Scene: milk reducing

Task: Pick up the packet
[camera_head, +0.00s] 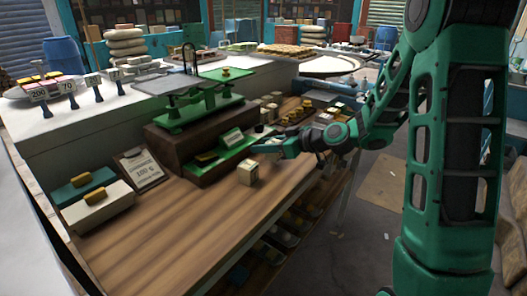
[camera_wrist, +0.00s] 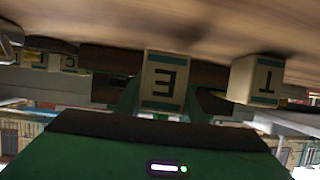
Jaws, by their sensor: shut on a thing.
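My gripper (camera_head: 264,148) reaches in from the right over the wooden counter, beside the green scale. In the wrist view, which is upside down, my gripper (camera_wrist: 164,95) is shut on a cream packet marked E (camera_wrist: 165,82), with a finger at each side. The packet is close to the wooden surface; I cannot tell whether it touches. A second cream packet, marked T (camera_wrist: 256,80), is beside it, outside the fingers. In the head view, a small cream packet (camera_head: 247,173) stands on the counter just in front of my gripper; its letter is not readable there.
The green balance scale (camera_head: 200,108) stands on a dark wooden block (camera_head: 172,147) behind my gripper. A clipboard (camera_head: 139,170) and two boxes with yellow tops, one white (camera_head: 98,208), are at the left. Several small packets crowd the counter's far end. The front counter (camera_head: 170,235) is clear.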

